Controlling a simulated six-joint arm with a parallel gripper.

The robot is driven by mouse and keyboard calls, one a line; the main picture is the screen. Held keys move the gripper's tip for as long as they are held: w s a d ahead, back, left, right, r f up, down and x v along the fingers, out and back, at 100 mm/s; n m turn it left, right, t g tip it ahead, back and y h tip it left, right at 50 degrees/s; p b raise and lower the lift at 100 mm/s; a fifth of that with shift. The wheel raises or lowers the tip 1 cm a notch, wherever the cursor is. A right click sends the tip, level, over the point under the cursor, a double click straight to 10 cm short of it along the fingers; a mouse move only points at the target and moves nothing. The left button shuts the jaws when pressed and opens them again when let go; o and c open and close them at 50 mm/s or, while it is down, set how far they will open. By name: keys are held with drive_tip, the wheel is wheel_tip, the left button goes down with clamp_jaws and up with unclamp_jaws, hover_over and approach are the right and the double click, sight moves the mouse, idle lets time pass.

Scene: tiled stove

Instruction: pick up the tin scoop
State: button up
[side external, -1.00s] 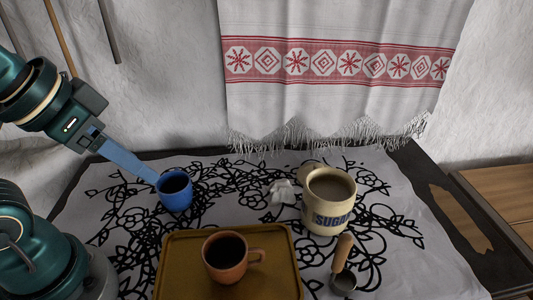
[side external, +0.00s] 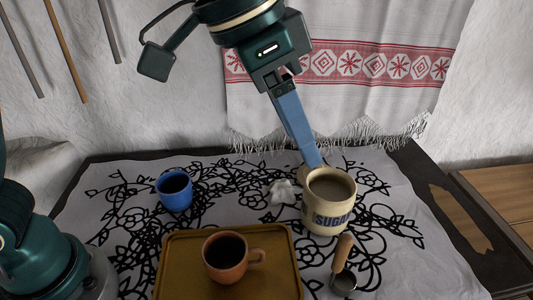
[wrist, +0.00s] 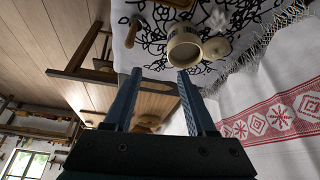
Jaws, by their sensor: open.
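The tin scoop (side external: 343,280) lies on the patterned cloth at the front right, its wooden handle pointing up and away towards the sugar mug. In the wrist view the scoop's wooden handle (wrist: 131,35) shows at the upper left, left of the mug. My gripper (side external: 316,163) is behind the cream sugar mug (side external: 327,222), close to its rim in the side view. In the wrist view my gripper (wrist: 158,73) has its two blue fingers spread apart with nothing between them, and the mug (wrist: 184,48) appears just beyond the fingertips. The scoop is clear of the fingers.
An ochre tray (side external: 172,270) holds a terracotta cup (side external: 226,258) of dark liquid. A blue cup (side external: 174,191) stands at the back left. A crumpled white piece (side external: 283,191) lies left of the mug. A fringed towel (side external: 340,100) hangs behind.

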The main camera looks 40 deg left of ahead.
drive_tip(key=m, duration=0.2)
hover_over(340, 239)
wheel_tip(340, 239, down, 3)
drive_tip(key=shift+g, duration=0.4)
wheel_tip(340, 239, down, 10)
drive_tip(key=shift+f, duration=0.25)
drive_tip(key=shift+h, duration=0.3)
drive_tip(key=shift+x, duration=2.6)
drive_tip(key=shift+w, duration=0.1)
clamp_jaws()
